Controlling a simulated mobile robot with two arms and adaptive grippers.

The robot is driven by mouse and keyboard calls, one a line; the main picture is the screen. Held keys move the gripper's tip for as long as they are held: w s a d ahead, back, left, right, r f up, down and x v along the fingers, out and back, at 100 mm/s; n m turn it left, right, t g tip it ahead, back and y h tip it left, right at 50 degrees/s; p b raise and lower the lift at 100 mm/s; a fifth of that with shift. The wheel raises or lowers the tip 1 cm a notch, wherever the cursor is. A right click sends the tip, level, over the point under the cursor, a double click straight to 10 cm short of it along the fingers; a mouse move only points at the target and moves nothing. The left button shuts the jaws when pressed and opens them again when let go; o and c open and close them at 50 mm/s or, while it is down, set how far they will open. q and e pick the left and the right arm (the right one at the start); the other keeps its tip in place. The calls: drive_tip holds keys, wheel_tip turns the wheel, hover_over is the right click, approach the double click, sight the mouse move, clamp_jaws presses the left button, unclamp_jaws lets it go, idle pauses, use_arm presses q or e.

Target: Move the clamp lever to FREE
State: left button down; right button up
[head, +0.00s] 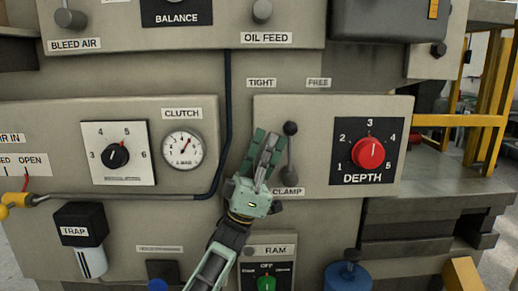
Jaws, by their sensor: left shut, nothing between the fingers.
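The clamp lever (291,150) is a grey lever with a dark round knob on a beige panel, just above the CLAMP label (286,191). It stands nearly upright, its knob between the TIGHT label (261,83) at upper left and the FREE label (318,83) at upper right. My left gripper (266,139) comes up from below, shut and empty. Its fingers are just left of the lever, fingertips a little below knob height. Whether they touch the lever I cannot tell. The gripper's body partly covers the CLAMP label. My right gripper is not in view.
The red DEPTH dial (369,153) sits right of the lever on the same panel. A CLUTCH gauge (183,150) and a dark cable (226,120) are to the left. The RAM switch (266,284) is below. The panel face between lever and DEPTH dial is clear.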

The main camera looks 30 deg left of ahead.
sight(294, 132)
use_arm(q)
drive_tip(key=d+m+g+p, duration=0.1)
drive_tip(key=g+p, duration=0.1)
drive_tip(key=w+d+r+m+g+p, duration=0.1)
drive_tip(key=m+g+p, duration=0.1)
drive_tip(key=w+d+r+m+g+p, duration=0.1)
drive_tip(key=g+p, duration=0.2)
drive_tip(key=shift+d, duration=0.25)
drive_tip(key=g+p, duration=0.1)
drive_tip(key=d+m+g+y+p, duration=0.1)
drive_tip(key=shift+w+g, duration=0.3)
drive_tip(key=shift+g, duration=0.1)
drive_tip(key=shift+w+d+f+y+p, duration=0.2)
drive_tip(key=shift+d+y+p, duration=0.1)
drive_tip(key=shift+d+p, duration=0.15)
drive_tip(key=shift+w+d+f+p, duration=0.25)
drive_tip(key=shift+w+d+p, duration=0.25)
drive_tip(key=shift+d+p, duration=0.2)
drive_tip(key=shift+f, duration=0.1)
drive_tip(key=v, duration=1.1)
drive_tip(key=shift+s+a+f, duration=0.2)
drive_tip(key=shift+s+f, duration=0.05)
drive_tip(key=shift+f, duration=0.1)
